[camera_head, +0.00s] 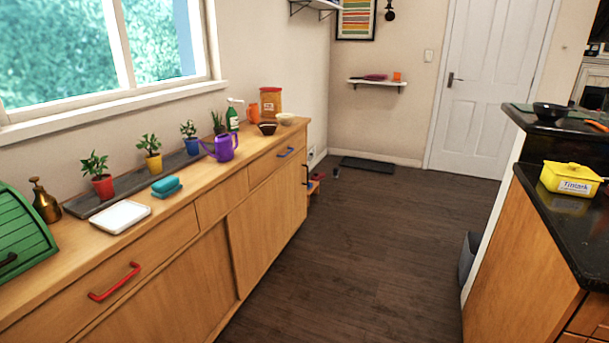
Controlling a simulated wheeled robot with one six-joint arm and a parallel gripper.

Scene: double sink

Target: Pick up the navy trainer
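I cannot make out a navy trainer for certain. A small dark item (336,173) lies on the floor near the wall, too small to identify. A low reddish item (316,184) partly shows past the far end of the sideboard, which hides the rest. My gripper is not in view.
The wooden sideboard (265,205) runs along the left wall with potted plants and a purple watering can (222,146) on top. Dark counters (575,215) stand on the right, with a yellow box (570,179). The dark floor (370,260) between is clear, leading to a mat (375,168) and a white door (488,85).

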